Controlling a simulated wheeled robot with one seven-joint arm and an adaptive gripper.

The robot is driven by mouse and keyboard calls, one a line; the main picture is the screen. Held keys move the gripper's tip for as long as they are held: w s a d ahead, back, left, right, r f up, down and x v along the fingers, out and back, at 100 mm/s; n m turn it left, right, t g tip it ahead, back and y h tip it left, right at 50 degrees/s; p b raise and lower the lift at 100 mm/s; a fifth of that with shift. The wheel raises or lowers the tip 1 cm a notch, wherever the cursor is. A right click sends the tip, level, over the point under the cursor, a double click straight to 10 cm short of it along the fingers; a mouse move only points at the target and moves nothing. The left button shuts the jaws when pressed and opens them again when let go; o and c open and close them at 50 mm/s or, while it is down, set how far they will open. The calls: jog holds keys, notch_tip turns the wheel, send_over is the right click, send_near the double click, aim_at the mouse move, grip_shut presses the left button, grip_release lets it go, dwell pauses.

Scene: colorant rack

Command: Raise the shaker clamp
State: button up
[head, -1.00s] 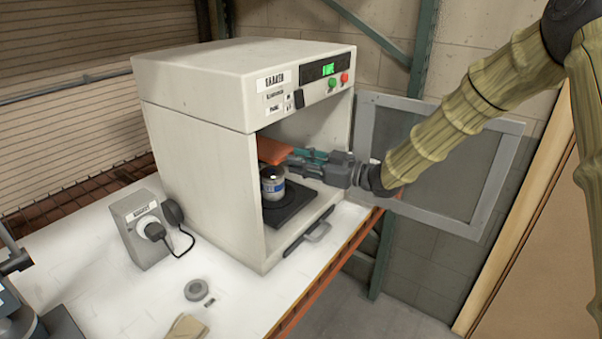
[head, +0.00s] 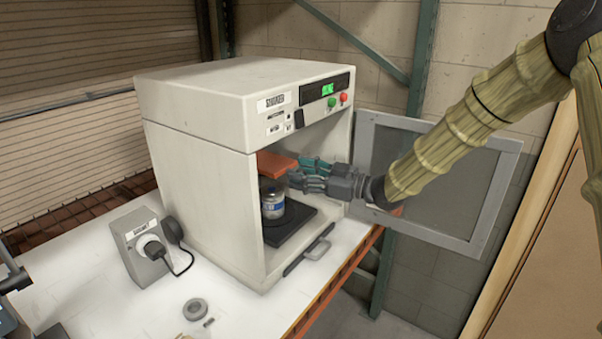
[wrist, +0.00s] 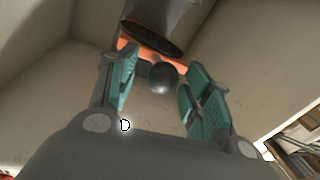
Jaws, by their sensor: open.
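The shaker clamp shows as an orange plate (head: 276,164) inside the open shaker cabinet (head: 200,190), above a can (head: 271,200) with a blue and white label. The can stands upright on a dark base plate (head: 290,226). My gripper (head: 303,175) reaches in through the doorway from the right, level with the space between clamp and can top. In the wrist view its teal-padded fingers (wrist: 160,95) are apart. A dark round knob (wrist: 163,75) lies between them, with orange behind it. Whether a finger touches the knob I cannot tell.
The cabinet's framed door (head: 440,185) stands open to the right, behind my forearm. A grey switch box (head: 145,247) with a plug and cable stands left on the white bench. A grey ring (head: 195,309) lies in front.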

jog(key=v, duration=1.1)
jog(key=shift+d, duration=0.25)
